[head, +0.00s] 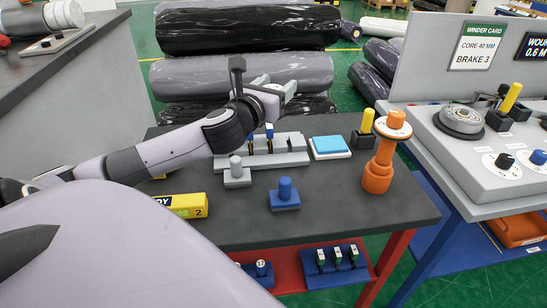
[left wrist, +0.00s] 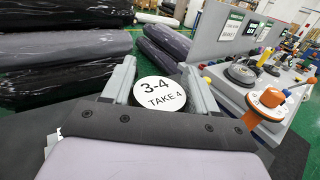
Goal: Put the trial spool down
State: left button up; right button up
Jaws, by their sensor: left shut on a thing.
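My left gripper (head: 277,86) reaches in over the back of the dark table, above the grey rack. In the left wrist view its two grey fingers (left wrist: 158,72) stand on either side of a round white face printed "3-4 TAKE 4". This face belongs to the held thing, which I take to be the trial spool (left wrist: 160,94). The gripper is shut on it. Its lower part is hidden, and I cannot make it out in the head view. My right gripper is not in view.
The dark table (head: 335,205) holds a grey rack (head: 290,157), a blue pad (head: 330,147), a blue knobbed block (head: 285,195), a grey knobbed block (head: 237,173), a yellow box (head: 187,206) and a tall orange stand (head: 378,170). The front right is bare. Wrapped rolls (head: 245,30) lie behind.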

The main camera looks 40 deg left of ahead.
pick_arm(q)
jog(key=shift+d+f, duration=0.1)
jog(key=shift+f, duration=0.35)
jog(key=shift+s+f, duration=0.1)
jog(key=shift+f, duration=0.55)
jog(key=f+b, duration=0.4)
jog(key=f, duration=1.3)
jog(key=shift+a+f, duration=0.2)
